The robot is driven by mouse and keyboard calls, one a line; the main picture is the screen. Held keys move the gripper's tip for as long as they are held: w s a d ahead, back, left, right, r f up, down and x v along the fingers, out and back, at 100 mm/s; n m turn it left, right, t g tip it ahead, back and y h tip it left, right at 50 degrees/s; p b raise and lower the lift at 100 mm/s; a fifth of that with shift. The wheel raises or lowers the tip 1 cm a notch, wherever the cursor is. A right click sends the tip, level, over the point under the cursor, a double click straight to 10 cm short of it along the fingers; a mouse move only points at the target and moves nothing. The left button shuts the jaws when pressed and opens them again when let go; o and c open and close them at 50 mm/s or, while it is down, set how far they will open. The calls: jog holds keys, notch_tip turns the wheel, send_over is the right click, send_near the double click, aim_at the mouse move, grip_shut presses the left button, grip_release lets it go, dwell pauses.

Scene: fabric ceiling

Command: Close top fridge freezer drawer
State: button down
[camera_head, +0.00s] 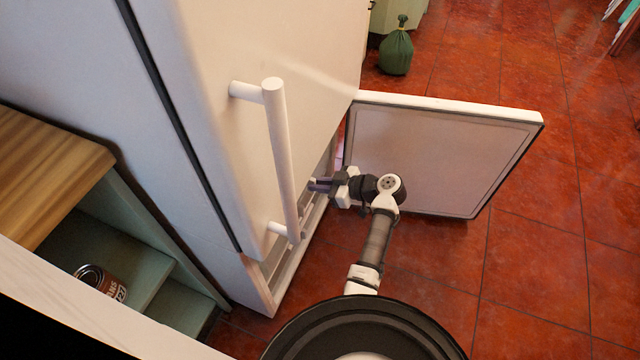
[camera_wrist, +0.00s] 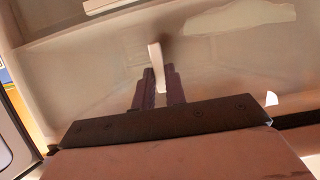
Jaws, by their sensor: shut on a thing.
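The white fridge freezer (camera_head: 200,110) stands at the left of the head view. Its lower freezer door (camera_head: 440,155) is swung open to the right. My gripper (camera_head: 318,185) reaches into the open lower compartment, below the shut upper door. In the wrist view my gripper (camera_wrist: 158,78) is shut on a narrow pale tab (camera_wrist: 156,66), apparently a handle on the drawer. A pale, see-through drawer front (camera_wrist: 100,65) fills the wrist view ahead of the fingers. How far the drawer stands out is hidden in the head view by the upper door and its handle.
The upper door's long white handle (camera_head: 282,160) stands out close to my gripper. Wooden-topped shelves (camera_head: 50,165) with a tin can (camera_head: 100,281) stand at the left. The red tiled floor (camera_head: 540,270) at the right is clear.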

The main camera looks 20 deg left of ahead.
jog(key=a+b, duration=0.1)
jog(key=a, duration=0.3)
jog(key=shift+a+f+b, duration=0.1)
jog(key=shift+a+b, duration=0.1)
jog(key=shift+b, duration=0.1)
jog(key=shift+a, duration=0.1)
jog(key=c, duration=1.4)
grip_release()
jog(key=shift+a, duration=0.1)
jog(key=shift+c, duration=0.2)
jog(key=v, duration=1.4)
